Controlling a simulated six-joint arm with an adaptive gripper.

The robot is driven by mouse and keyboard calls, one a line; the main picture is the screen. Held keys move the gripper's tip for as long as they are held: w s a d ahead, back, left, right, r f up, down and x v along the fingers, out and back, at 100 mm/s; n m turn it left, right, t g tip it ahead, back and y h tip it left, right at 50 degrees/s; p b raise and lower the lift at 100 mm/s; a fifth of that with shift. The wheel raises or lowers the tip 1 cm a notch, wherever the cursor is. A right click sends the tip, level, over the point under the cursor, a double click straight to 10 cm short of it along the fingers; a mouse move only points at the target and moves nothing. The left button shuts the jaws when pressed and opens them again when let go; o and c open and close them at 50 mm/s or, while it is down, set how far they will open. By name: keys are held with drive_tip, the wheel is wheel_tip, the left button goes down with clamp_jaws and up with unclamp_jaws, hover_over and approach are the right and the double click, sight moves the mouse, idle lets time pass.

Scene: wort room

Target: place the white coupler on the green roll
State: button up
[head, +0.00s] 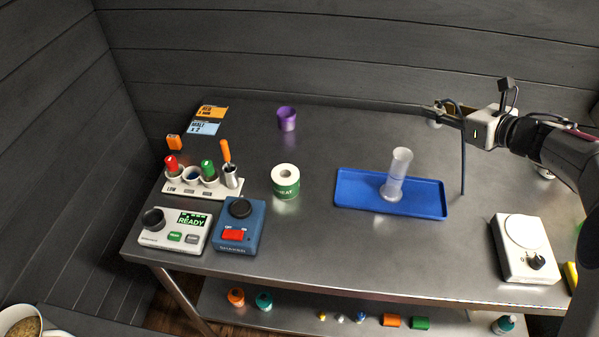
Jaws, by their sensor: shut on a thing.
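The green roll (286,190) stands upright on the metal table, left of centre. Its top is white with a dark hole, and its green side carries white lettering. My gripper (432,110) is at the back right of the table, well to the right of and behind the roll. It is shut on a small whitish piece, apparently the white coupler (434,123), which shows just under the fingertips. The piece is small and partly hidden by the fingers, and I cannot tell whether it touches the table.
A blue tray (350,202) with a clear cylinder (397,175) lies between gripper and roll. A purple cup (286,118) stands behind the roll. A rack (200,190), a white READY box (170,238) and a blue shaker (238,228) are left. A white device (525,250) is front right.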

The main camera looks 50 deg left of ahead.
drive_tip(key=s+a+r+n+g, duration=0.1)
drive_tip(key=s+a+n+g, duration=0.1)
drive_tip(key=s+a, duration=0.6)
drive_tip(key=s+a+r+n+g, duration=0.15)
drive_tip(key=s+a, duration=0.35)
drive_tip(key=s, duration=0.7)
drive_tip(key=n+g, duration=0.1)
drive_tip(key=g, duration=0.1)
hover_over(285, 174)
drive_tip(key=f, duration=0.1)
drive_tip(key=shift+f+h, duration=0.2)
drive_tip(key=shift+h, duration=0.2)
drive_tip(key=shift+f, duration=3.15)
drive_tip(key=shift+f, duration=1.85)
drive_tip(key=shift+f, duration=0.15)
